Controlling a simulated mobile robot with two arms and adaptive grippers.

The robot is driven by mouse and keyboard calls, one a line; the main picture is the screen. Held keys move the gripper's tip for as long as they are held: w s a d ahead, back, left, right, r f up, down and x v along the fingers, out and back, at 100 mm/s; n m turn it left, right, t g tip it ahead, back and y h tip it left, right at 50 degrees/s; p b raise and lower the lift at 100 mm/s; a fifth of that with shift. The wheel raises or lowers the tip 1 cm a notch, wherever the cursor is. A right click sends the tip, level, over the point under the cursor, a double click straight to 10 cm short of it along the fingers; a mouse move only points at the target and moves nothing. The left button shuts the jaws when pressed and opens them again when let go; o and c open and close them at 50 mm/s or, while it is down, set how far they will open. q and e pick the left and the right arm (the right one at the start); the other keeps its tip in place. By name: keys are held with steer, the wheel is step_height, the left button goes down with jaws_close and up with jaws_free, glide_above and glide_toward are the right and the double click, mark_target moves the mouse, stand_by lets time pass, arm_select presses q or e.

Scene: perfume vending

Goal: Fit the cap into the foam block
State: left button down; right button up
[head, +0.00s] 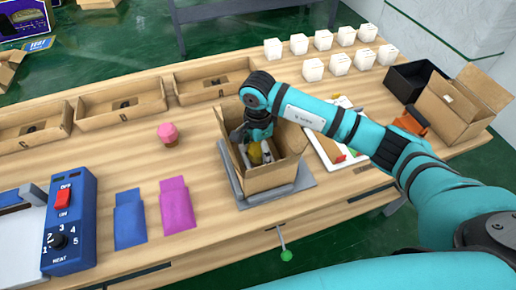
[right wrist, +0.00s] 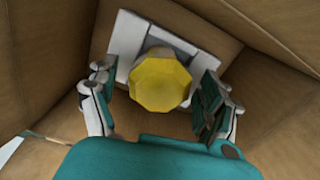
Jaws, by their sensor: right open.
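The yellow, many-sided cap (right wrist: 160,80) shows in the right wrist view, inside an open cardboard box. A white block (right wrist: 125,38), which looks like the foam block, lies under and around it. In the head view the yellow cap (head: 256,156) is partly hidden inside the box (head: 278,178). My right gripper (right wrist: 156,87) reaches down into the box. Its fingers are open, one on each side of the cap, with gaps visible. I cannot tell how deep the cap sits in the block. My left gripper is not in view.
The box walls stand close around my right gripper. The box rests on a grey plate (head: 305,179). A pink-topped item (head: 168,133), blue pouch (head: 130,218) and magenta pouch (head: 177,206) lie left. Several white boxes (head: 312,70) stand behind. An open carton (head: 455,108) stands right.

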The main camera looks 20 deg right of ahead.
mark_target(258, 146)
steer(key=shift+r, duration=0.55)
step_height(258, 146, up, 12)
steer(key=b, duration=0.2)
steer(key=shift+f, duration=0.25)
